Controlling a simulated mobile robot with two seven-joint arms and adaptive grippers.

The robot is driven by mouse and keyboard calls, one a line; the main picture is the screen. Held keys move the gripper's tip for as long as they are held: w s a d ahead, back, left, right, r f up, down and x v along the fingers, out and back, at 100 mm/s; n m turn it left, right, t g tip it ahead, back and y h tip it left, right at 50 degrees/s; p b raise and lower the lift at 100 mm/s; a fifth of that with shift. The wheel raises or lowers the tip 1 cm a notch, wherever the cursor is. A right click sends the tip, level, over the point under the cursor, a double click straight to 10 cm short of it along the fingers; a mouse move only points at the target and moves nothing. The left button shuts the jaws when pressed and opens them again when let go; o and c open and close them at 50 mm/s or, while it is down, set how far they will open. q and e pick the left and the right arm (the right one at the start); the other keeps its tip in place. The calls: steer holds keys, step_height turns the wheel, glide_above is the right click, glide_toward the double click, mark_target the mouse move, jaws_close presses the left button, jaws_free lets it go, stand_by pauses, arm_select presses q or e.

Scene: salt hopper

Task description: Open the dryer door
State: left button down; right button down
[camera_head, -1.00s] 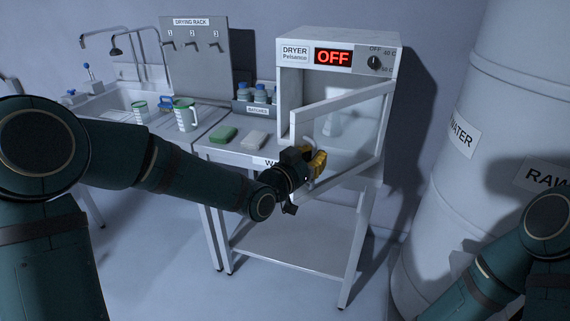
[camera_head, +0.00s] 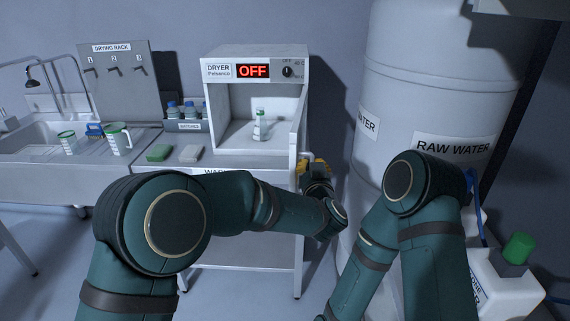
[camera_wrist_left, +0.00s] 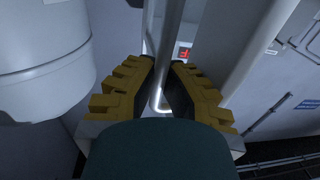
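The dryer (camera_head: 222,88) stands on the table with its display reading OFF. Its door (camera_head: 298,130) is swung wide open to the right and shows nearly edge-on in the head view. A flask with green markings (camera_head: 260,128) stands inside the open chamber. My left gripper (camera_head: 313,166) is at the outer side of the door, by its handle (camera_head: 304,156). In the left wrist view, the yellow-backed fingers of my left gripper (camera_wrist_left: 164,66) close in on both sides of the metal handle bar (camera_wrist_left: 170,30). My right gripper is out of view.
A large raw water tank (camera_head: 430,90) stands close to the right of the door and left gripper. A drying rack (camera_head: 118,80), a batches holder (camera_head: 183,126), green (camera_head: 159,152) and pale (camera_head: 191,153) blocks, and mugs (camera_head: 118,138) are to the left.

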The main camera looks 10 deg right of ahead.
arm_select(q)
steer(key=shift+s+d+f+n+y+p, duration=0.1)
steer(key=shift+s+d+n+y+p, duration=0.15)
steer(key=shift+d, duration=0.45)
steer(key=shift+s+d+n+y+p, duration=0.15)
steer(key=shift+d+y, duration=0.2)
steer(key=shift+d, duration=0.35)
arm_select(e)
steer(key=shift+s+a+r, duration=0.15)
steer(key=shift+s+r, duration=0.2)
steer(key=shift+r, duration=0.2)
arm_select(q)
steer(key=c, duration=1)
jaws_free()
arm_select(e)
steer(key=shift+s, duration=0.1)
